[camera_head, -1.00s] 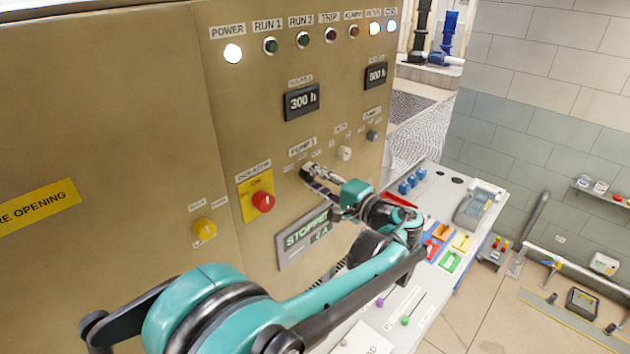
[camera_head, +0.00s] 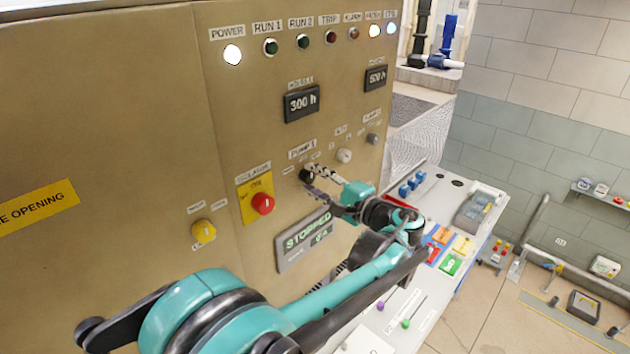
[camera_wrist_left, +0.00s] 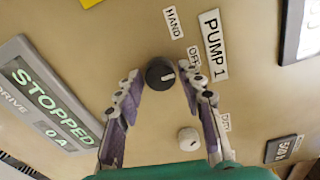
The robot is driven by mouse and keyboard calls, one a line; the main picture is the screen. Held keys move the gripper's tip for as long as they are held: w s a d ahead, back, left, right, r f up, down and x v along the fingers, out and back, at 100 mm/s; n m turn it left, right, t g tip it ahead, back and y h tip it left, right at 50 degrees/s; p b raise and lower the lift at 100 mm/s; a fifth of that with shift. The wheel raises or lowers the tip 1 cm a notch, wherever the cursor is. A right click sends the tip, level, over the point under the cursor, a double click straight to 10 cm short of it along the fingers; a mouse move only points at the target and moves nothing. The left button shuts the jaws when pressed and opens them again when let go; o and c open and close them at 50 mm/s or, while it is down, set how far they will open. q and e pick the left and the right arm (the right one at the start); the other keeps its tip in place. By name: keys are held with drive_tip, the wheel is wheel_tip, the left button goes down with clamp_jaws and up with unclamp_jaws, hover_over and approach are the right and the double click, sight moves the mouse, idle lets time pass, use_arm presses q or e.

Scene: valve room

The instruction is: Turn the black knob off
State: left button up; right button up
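The black knob (camera_head: 306,175) sits on the beige panel under the PUMP 1 label. In the left wrist view the knob (camera_wrist_left: 160,74) is round with a white mark pointing right, roughly toward the OFF label (camera_wrist_left: 194,57). The HAND label (camera_wrist_left: 172,22) is above it there. My left gripper (camera_head: 312,178) is open in front of the panel. In the left wrist view its fingertips (camera_wrist_left: 161,78) are spread on either side of the knob, with gaps visible, so it holds nothing. My right gripper is not in view.
A display (camera_head: 306,239) reading STOPPED is below the knob. A red knob on a yellow plate (camera_head: 257,198) is to its left, and a yellow knob (camera_head: 203,231) farther left. A white knob (camera_head: 344,156) is close on the right. A desk with controls (camera_head: 400,312) is below right.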

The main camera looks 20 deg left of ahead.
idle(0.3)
use_arm(q)
drive_tip(key=v, duration=1.2)
drive_tip(key=shift+w, duration=0.1)
drive_tip(key=s+a+f+h+b, duration=0.3)
drive_tip(key=f+b, duration=0.1)
drive_tip(key=f, duration=0.4)
drive_tip(key=s+a+f+g+h+b, duration=0.1)
drive_tip(key=s+a+f+h+b, duration=0.2)
drive_tip(key=f, duration=0.4)
drive_tip(key=s+a+f+h+b, duration=0.25)
drive_tip(key=f+b, duration=0.25)
drive_tip(key=f, duration=0.3)
drive_tip(key=s+d+f+n+h+b, duration=0.2)
drive_tip(key=s+f+b, duration=0.1)
drive_tip(key=f, duration=0.3)
drive_tip(key=s+d+f+n+t+h+b, duration=0.1)
drive_tip(key=s+d+f+n+h+b, duration=0.1)
drive_tip(key=f, duration=0.5)
drive_tip(key=s+d+f+n+h+b, duration=0.2)
drive_tip(key=s+d+f+h+b, duration=0.1)
drive_tip(key=f, duration=0.4)
drive_tip(key=s+h+b, duration=0.1)
drive_tip(key=s+b, duration=0.1)
drive_tip(key=shift+s+d+t+b, duration=0.15)
drive_tip(key=shift+t+b, duration=0.2)
drive_tip(key=shift+t, duration=0.05)
